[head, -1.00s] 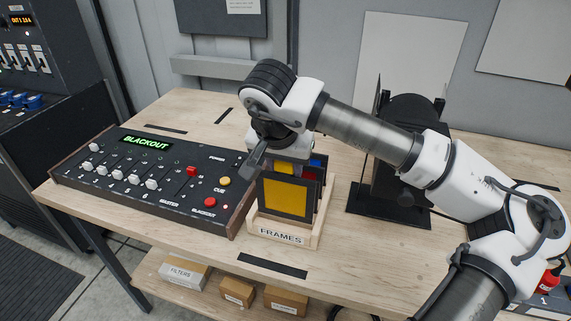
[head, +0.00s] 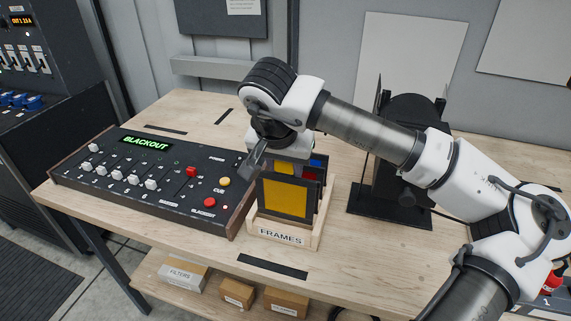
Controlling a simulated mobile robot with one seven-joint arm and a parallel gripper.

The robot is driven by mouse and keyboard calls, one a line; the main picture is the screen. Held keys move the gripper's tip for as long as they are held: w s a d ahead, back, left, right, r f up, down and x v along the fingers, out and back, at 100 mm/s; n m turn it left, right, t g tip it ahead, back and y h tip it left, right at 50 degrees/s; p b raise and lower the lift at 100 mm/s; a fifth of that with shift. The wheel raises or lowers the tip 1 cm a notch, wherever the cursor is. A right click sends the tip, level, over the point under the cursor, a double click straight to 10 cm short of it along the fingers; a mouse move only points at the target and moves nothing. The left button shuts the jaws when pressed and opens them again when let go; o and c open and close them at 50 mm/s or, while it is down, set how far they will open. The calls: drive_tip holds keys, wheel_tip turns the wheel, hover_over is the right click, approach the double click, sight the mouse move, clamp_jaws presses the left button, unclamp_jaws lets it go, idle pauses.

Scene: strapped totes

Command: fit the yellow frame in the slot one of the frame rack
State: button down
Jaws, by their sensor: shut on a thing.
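The yellow frame (head: 284,199), a yellow sheet in a dark border, stands upright at the front of the wooden frame rack (head: 282,237) labelled FRAMES. Its lower edge is behind the rack's front board, so I cannot tell whether it is seated in a slot. My gripper (head: 262,160) is above the rack at the frame's upper left, shut on the yellow frame; its fingertips are mostly hidden by my wrist. Other frames with red and blue sheets (head: 315,168) stand behind the yellow one in the rack.
A lighting console (head: 145,180) lies close to the left of the rack. A black stand-mounted device (head: 385,190) is to the right, behind my arm. Bare table shows in front of the rack, with a black strip (head: 272,266). Boxes (head: 238,293) sit on the shelf below.

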sight(284, 176)
drive_tip(key=shift+f+b, duration=2.05)
drive_tip(key=shift+b, duration=0.15)
drive_tip(key=c, duration=0.9)
unclamp_jaws()
drive_tip(key=shift+o, duration=0.2)
drive_tip(key=shift+r, duration=0.1)
